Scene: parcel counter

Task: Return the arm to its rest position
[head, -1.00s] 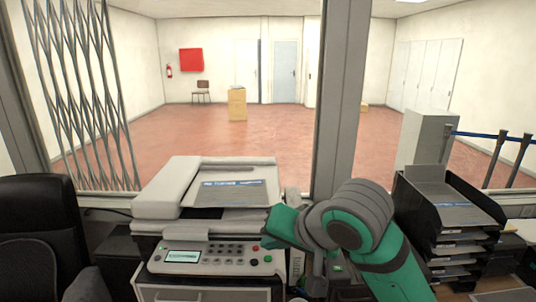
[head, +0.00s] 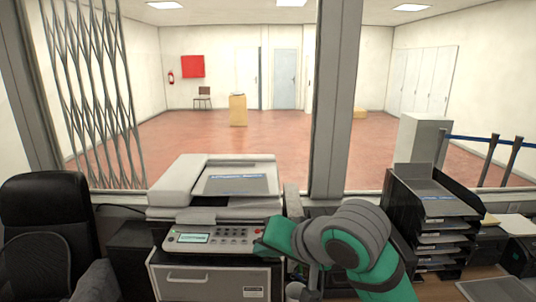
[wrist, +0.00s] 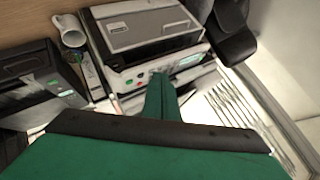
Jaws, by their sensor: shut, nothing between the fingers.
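My gripper (wrist: 158,78) shows in the wrist view as narrow green fingers, shut and empty. In that view its tip overlaps the control panel edge of the grey and white printer; I cannot tell whether they touch. In the head view my bent green and grey arm stands at the lower middle right, its green end close to the right side of the printer (head: 180,198). The fingertips are hard to make out there. Sheets with blue print lie on the printer's top.
A stack of black letter trays (head: 437,262) stands right of my arm. A black office chair (head: 45,215) is at left. A white mug (wrist: 72,38) stands beside the printer. A window frame post (head: 335,110) and folding lattice (head: 90,90) rise behind the counter.

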